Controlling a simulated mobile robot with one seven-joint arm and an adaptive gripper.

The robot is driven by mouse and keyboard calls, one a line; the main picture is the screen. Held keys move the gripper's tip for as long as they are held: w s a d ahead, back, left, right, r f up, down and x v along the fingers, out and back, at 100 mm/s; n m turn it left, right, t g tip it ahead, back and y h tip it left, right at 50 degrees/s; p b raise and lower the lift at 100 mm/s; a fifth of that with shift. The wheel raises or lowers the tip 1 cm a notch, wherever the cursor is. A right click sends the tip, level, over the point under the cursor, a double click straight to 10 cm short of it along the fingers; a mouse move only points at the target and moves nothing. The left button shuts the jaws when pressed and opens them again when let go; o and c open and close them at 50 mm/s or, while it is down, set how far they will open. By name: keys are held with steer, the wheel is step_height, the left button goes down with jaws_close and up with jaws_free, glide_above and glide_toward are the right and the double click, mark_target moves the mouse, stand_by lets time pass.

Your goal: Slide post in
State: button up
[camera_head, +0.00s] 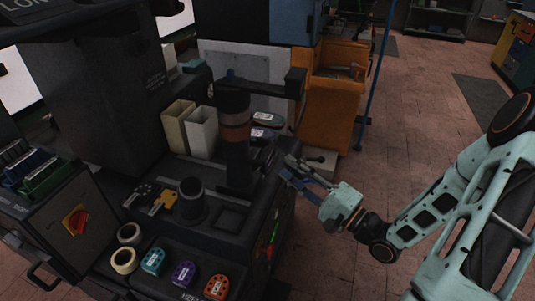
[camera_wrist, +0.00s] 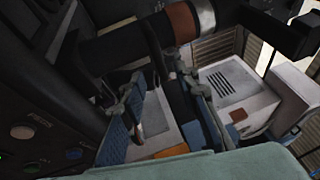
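The heel press has an upright black post (camera_head: 236,130) with a brown band, standing at the back of its dark bed in the head view. A black cylinder with a brown band (camera_wrist: 182,22) also crosses the top of the wrist view. My gripper (camera_head: 289,170) is beside the right edge of the press, apart from the upright post. In the wrist view its two blue-padded fingers (camera_wrist: 162,90) stand apart. A dark bar (camera_wrist: 178,97) shows close to the right finger; I cannot tell whether it touches.
A short black cylinder (camera_head: 191,200) stands on the press bed. Tape rolls (camera_head: 124,260) and coloured heel-shaped pieces (camera_head: 183,274) lie along the front. Two pale bins (camera_head: 202,130) stand behind. An orange cart (camera_head: 330,105) is beyond my gripper. Floor at right is open.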

mark_target(267, 150)
steer(key=x, duration=0.8)
steer(key=shift+w+a+b, duration=0.1)
steer(key=shift+b, duration=0.25)
jaws_close()
